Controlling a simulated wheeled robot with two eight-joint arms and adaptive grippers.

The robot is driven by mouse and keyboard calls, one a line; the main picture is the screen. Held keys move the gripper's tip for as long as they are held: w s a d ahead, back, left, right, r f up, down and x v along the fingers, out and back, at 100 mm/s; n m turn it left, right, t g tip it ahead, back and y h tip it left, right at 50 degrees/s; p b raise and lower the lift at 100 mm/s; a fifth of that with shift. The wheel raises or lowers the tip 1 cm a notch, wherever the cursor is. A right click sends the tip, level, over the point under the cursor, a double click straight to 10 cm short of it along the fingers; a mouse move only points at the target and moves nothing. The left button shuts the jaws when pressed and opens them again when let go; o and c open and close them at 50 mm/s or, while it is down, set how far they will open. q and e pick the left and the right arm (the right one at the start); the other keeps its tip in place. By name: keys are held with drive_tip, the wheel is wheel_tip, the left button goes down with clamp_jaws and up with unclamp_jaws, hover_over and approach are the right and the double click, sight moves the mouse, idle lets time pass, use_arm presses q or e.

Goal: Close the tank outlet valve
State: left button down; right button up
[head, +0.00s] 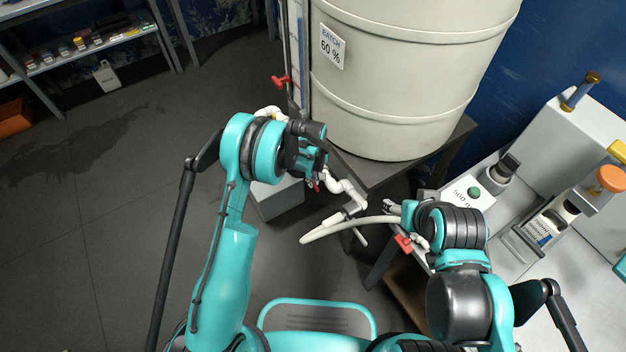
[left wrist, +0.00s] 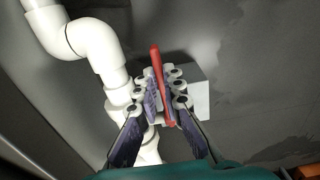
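The outlet valve's red lever handle (left wrist: 157,68) shows in the left wrist view, beside white piping (left wrist: 95,40). My left gripper (left wrist: 161,98) has its two finger pads close on either side of the handle and appears shut on it. In the head view my left gripper (head: 317,181) is at the white outlet pipe (head: 345,192) below the tank (head: 400,90); it hides most of the valve there, with only a bit of red showing. My right gripper (head: 393,207) is beside the pale hose (head: 345,227); whether its fingers are open or shut is unclear.
Another red handle (head: 281,82) is on the upright gauge at the tank's left. A further red handle (head: 403,242) is below my right gripper. The dark tank stand (head: 385,178) is close to both arms. Bench equipment (head: 540,180) stands right. The left floor is open.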

sight(314, 183)
use_arm(q)
drive_tip(key=shift+r, duration=0.1)
drive_tip(key=r+g+h, duration=0.1)
drive_tip(key=w+g+h, duration=0.1)
drive_tip(key=g, duration=0.1)
drive_tip(key=shift+w+a+r, duration=0.1)
drive_tip(key=shift+a+r, duration=0.25)
drive_tip(key=shift+a, duration=0.05)
drive_tip(key=shift+w+a+r+g+h, duration=0.1)
drive_tip(key=shift+w+r+g+h, duration=0.05)
drive_tip(key=shift+r+g+h, duration=0.2)
drive_tip(key=shift+w+a+r+g+h, duration=0.1)
drive_tip(key=shift+r+g+h, duration=0.15)
drive_tip(key=shift+g+h, duration=0.15)
drive_tip(key=c, duration=1.6)
unclamp_jaws()
drive_tip(key=shift+c, duration=0.2)
drive_tip(key=v, duration=1.2)
